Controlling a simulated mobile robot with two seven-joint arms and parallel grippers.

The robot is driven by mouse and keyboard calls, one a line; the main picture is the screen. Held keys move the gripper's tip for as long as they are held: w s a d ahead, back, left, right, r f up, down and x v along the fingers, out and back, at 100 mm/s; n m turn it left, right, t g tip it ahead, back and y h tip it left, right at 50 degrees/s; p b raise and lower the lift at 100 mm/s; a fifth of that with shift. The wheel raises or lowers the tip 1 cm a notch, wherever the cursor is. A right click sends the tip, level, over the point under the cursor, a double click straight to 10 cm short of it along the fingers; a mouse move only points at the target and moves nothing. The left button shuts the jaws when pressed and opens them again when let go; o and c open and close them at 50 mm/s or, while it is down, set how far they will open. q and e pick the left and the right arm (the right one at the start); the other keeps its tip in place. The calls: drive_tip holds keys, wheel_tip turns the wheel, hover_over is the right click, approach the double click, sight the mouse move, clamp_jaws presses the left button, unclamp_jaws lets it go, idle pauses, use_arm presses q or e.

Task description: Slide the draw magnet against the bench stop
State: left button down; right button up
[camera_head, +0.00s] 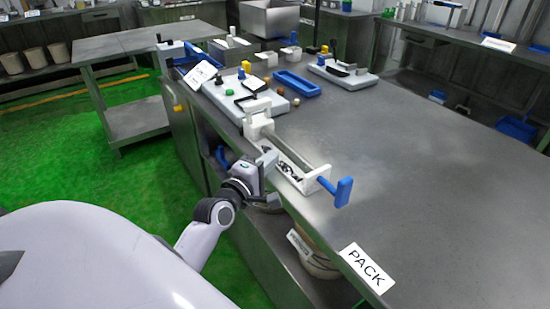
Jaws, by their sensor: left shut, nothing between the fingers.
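A white fixture with a long rail (290,152) lies along the bench's left edge. A white block (258,126) stands at its far end, and a white end block (317,179) with a blue handle (343,191) is at its near end. I cannot tell which of these parts is the draw magnet or the bench stop. My left gripper (267,160) is shut and empty at the bench edge, just left of the rail. I cannot tell whether it touches the fixture. My right gripper is out of view.
The grey bench (430,180) is clear on the right. White boards with small coloured knobs (245,88) and a blue tray (297,84) lie farther back. A PACK label (366,268) is on the near edge. A pale bucket (316,258) stands on the shelf below.

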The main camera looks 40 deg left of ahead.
sight(287, 154)
use_arm(q)
drive_tip(key=shift+w+d, duration=0.45)
drive_tip(key=shift+w, duration=0.1)
drive_tip(key=shift+w+d+r+p, duration=0.1)
drive_tip(key=shift+w+d+p, duration=0.15)
drive_tip(key=shift+p, duration=0.1)
drive_tip(key=shift+w+d, duration=0.35)
drive_tip(key=shift+w, duration=0.05)
